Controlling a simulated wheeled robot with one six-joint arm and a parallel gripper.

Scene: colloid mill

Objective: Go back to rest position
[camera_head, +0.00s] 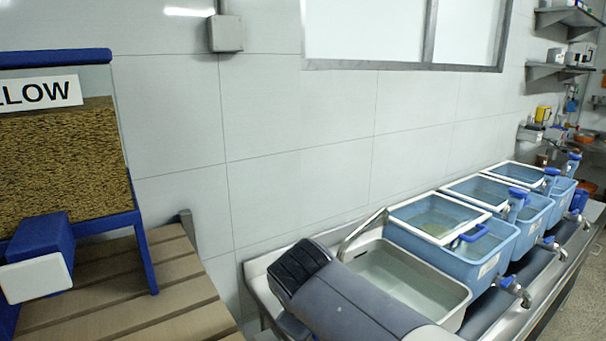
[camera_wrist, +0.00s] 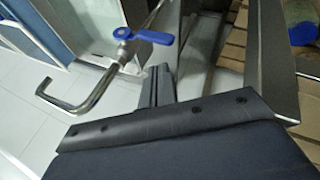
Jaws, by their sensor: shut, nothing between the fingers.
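My gripper (camera_wrist: 160,78) shows in the wrist view as dark fingers held together, with nothing between them. In the head view my grey arm reaches in from the bottom, in front of the steel sink basin (camera_head: 412,282). Its dark end lies near the basin's left side; the fingertips cannot be made out there. In the wrist view a valve with a blue lever (camera_wrist: 146,36) and a bent metal spout (camera_wrist: 85,100) are just left of the fingers, apart from them in the picture.
Blue tubs (camera_head: 440,256) with white rims and taps line the steel counter to the right. A slatted wooden surface (camera_head: 155,290) is at left, bearing a blue-framed hopper (camera_head: 60,150) of brown grains. A tiled wall (camera_head: 290,130) stands behind.

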